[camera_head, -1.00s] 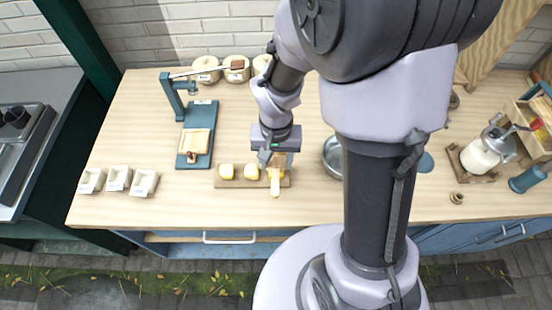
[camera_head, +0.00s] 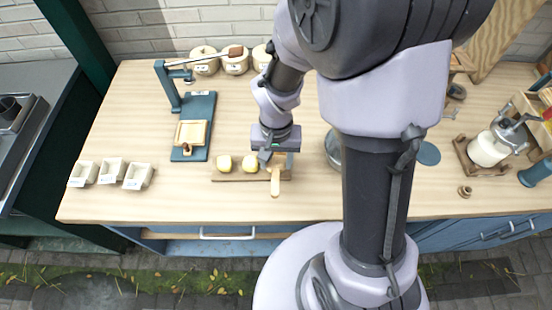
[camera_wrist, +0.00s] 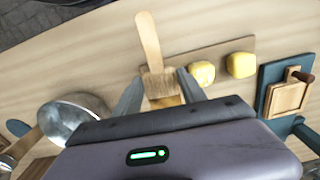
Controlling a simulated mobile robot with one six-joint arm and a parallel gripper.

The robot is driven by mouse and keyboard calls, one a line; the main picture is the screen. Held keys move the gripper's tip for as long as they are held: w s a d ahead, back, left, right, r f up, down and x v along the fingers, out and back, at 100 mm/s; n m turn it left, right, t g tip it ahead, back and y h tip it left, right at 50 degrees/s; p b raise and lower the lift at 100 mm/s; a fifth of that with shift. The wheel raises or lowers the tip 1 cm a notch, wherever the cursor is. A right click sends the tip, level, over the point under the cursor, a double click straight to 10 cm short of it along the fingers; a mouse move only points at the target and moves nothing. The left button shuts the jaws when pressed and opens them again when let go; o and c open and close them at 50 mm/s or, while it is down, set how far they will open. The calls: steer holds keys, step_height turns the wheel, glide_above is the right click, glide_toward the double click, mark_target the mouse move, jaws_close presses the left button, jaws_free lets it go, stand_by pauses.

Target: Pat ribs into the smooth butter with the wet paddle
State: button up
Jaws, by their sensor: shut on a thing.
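My gripper (camera_head: 277,160) is shut on a wooden paddle (camera_head: 275,184), over the right end of a small wooden board (camera_head: 233,178). In the wrist view the paddle (camera_wrist: 149,42) lies between the two fingers (camera_wrist: 160,88), its rounded end sticking out past the board edge. Two yellow butter pieces, left (camera_head: 224,162) and right (camera_head: 249,163), sit on the board left of my gripper. They also show in the wrist view (camera_wrist: 202,73) (camera_wrist: 241,65). Something yellowish shows under the paddle between the fingers; I cannot tell whether the paddle touches it.
A metal bowl (camera_wrist: 74,118) stands right of the board in the head view, partly hidden by my arm. A blue press (camera_head: 199,112) with a wooden mould stands to the left. White boxes (camera_head: 111,170) stand at the far left. The table front is clear.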

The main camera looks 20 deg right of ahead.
steer(key=shift+s+f+b, duration=0.1)
steer(key=shift+f+b, duration=0.75)
steer(key=shift+f, duration=0.05)
stand_by(1.4)
step_height(320, 180, up, 7)
steer(key=p, duration=0.6)
steer(key=shift+r, duration=0.15)
